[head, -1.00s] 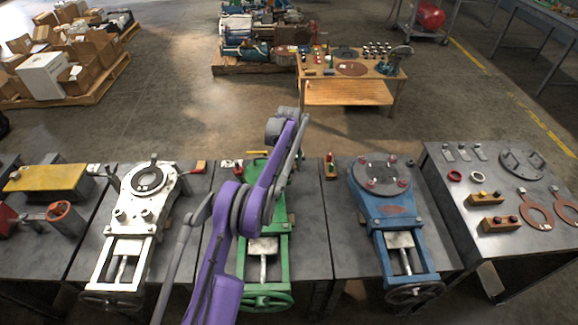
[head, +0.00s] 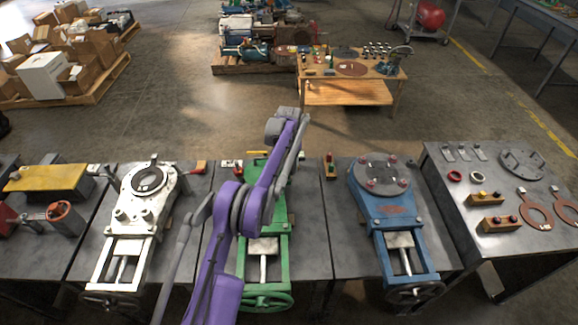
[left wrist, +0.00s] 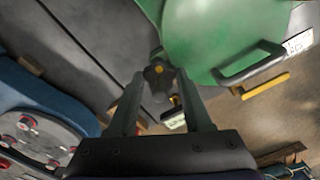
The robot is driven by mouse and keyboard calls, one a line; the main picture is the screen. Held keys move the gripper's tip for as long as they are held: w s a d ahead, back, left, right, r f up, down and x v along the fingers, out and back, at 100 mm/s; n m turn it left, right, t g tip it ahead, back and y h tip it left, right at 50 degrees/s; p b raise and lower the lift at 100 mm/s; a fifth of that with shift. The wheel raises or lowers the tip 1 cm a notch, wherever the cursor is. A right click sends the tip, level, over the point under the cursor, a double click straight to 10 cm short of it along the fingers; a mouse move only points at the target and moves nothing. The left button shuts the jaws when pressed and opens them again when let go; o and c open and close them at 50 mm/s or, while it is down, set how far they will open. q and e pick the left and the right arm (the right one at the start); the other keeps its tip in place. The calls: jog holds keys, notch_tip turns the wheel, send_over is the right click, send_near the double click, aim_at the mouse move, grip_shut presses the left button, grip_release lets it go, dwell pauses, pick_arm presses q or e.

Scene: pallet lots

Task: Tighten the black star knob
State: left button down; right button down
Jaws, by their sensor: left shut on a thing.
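The black star knob (left wrist: 155,75), with a small yellow centre, sits at the edge of the green machine's round body (left wrist: 205,30) in the left wrist view. My left gripper (left wrist: 159,82) has its two fingers on either side of the knob and is shut on it. In the head view my purple left arm reaches over the green machine (head: 265,246), and hides the knob and the gripper's tips. My right gripper is in neither view.
A white machine (head: 128,232) stands to the left and a blue machine (head: 400,212) to the right.

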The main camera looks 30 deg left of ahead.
pick_arm(q)
jog(key=shift+c, duration=1.6)
grip_release()
notch_tip(320, 180, up, 11)
jog(key=shift+f+p, duration=0.1)
jog(key=shift+p, duration=0.3)
jog(key=s+d+r+t+p, duration=0.1)
jog(key=s+d+r+t, duration=0.1)
jog(key=s+d+r, duration=1.05)
jog(key=s+d+f+t, duration=0.1)
jog(key=s+d+f, duration=0.2)
jog(key=s, duration=1)
jog(key=s+d+f+t+p, duration=0.1)
jog(key=s+d+f, duration=0.3)
jog(key=s, duration=0.9)
jog(key=shift+s+d+f+t, duration=0.15)
jog(key=shift+d+f+t, duration=0.15)
jog(key=shift+t, duration=0.4)
